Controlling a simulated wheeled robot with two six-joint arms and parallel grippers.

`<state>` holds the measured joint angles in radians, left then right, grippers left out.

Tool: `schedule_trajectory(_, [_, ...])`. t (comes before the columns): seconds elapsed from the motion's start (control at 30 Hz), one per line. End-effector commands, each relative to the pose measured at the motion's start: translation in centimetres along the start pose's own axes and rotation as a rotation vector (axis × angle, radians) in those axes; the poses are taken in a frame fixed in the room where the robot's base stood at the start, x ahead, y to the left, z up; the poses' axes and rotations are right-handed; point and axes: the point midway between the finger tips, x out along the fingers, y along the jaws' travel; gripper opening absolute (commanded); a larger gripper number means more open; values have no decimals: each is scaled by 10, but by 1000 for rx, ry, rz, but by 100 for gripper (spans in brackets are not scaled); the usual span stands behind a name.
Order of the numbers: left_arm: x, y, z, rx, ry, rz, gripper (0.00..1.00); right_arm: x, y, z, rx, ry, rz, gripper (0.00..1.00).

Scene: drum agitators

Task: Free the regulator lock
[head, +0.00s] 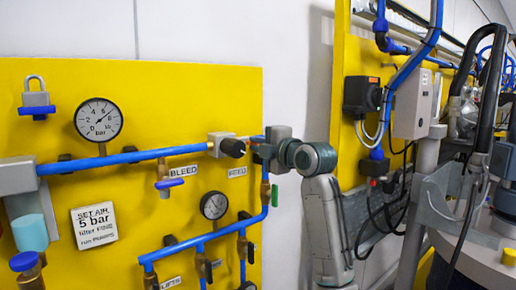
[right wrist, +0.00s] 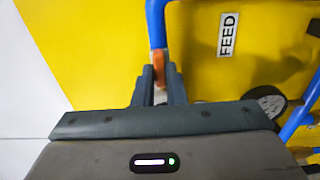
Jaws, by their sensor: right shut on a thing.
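A grey padlock (head: 36,98) with a closed-looking shackle sits on a blue holder at the upper left of the yellow panel (head: 190,95). I cannot tell whether it is the regulator lock. A grey block with a black knob (head: 233,147) sits on the upper blue pipe, close left of my right gripper (head: 262,150). The right gripper is shut on an orange-brown fitting by the blue pipe near the FEED label. In the right wrist view the orange-brown fitting (right wrist: 160,65) shows between the fingers (right wrist: 158,90). My left gripper is not in view.
A large gauge (head: 98,119) and a smaller gauge (head: 214,205) are on the panel. A blue-handled BLEED valve (head: 169,183) hangs under the pipe (head: 125,158). A grey unit with a cyan bowl (head: 30,232) is at far left. Hoses and machinery crowd the right side.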

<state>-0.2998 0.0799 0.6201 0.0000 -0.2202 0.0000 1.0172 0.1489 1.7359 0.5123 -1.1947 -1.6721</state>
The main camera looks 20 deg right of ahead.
Motion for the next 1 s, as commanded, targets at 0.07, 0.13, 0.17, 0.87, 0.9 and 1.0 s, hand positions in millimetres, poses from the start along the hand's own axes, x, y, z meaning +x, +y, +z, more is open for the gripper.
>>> schedule_trajectory(0.07, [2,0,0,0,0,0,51,0,-3,0,-13,1,-6,0])
schedule_trajectory(0.13, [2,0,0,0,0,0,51,1,-3,0,-21,1,-6,0])
schedule_trajectory(0.17, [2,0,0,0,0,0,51,1,-3,0,-24,1,-7,0])
schedule_trajectory(0.87, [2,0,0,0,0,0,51,0,-2,0,-29,1,-4,33])
schedule_trajectory(0.9, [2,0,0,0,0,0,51,0,-2,0,-29,1,-4,33])
schedule_trajectory(1.0, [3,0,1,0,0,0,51,-2,-2,0,-29,0,-2,33])
